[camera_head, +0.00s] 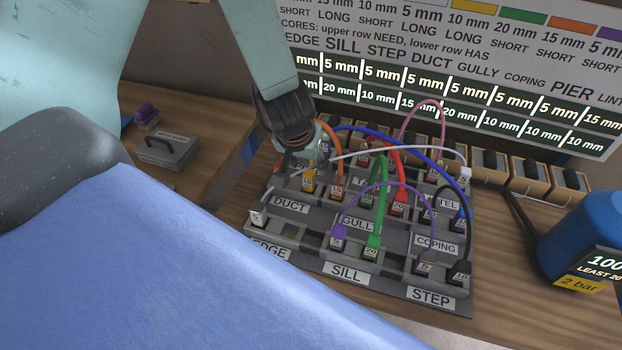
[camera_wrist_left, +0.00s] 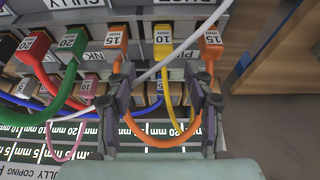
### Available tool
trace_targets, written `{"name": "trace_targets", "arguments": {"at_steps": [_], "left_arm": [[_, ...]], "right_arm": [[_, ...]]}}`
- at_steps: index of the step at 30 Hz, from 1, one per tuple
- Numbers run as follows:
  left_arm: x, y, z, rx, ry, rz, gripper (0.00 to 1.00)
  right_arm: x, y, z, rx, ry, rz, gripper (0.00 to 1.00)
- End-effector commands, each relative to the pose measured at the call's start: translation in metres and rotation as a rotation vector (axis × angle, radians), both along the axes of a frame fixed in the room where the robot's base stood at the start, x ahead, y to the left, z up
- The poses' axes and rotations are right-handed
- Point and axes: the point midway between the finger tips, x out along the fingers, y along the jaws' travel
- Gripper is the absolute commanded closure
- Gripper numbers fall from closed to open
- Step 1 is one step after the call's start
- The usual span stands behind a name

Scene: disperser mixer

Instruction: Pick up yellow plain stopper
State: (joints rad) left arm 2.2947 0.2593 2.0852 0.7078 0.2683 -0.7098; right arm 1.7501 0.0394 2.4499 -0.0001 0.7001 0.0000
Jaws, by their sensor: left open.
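A yellow stopper (camera_wrist_left: 163,38) marked 10 sits in the grey rack in the left wrist view, with a yellow cord running from it between my fingers. In the head view the yellow stopper (camera_head: 308,185) is low in front of my left gripper (camera_head: 300,160). In the left wrist view my left gripper (camera_wrist_left: 163,98) is open, its two fingers apart on either side of the yellow cord, short of the stopper's body. The yellow cord's far end is hard to make out. My right gripper is not in view.
Orange stoppers (camera_wrist_left: 210,42) flank the yellow one closely. The rack (camera_head: 385,285) holds several other corded stoppers, green, red, purple and blue. A lettered board (camera_head: 450,75) stands behind. A blue canister (camera_head: 585,235) is at right, a grey lidded box (camera_head: 168,151) at left.

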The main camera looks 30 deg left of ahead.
Motion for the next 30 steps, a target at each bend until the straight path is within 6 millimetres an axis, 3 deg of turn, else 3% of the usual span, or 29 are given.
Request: {"name": "trace_targets", "arguments": {"at_steps": [18, 27, 30], "left_arm": [[0.026, 0.013, -0.068, 0.003, 0.001, -0.008, 0.47], [0.031, 0.014, -0.071, 0.003, 0.001, -0.01, 0.47], [0.031, 0.014, -0.07, 0.003, 0.001, -0.01, 0.54]], "right_arm": [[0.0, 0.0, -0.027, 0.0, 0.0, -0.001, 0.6], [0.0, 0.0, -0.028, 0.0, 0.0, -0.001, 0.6], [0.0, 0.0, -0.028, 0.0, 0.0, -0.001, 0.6]]}}
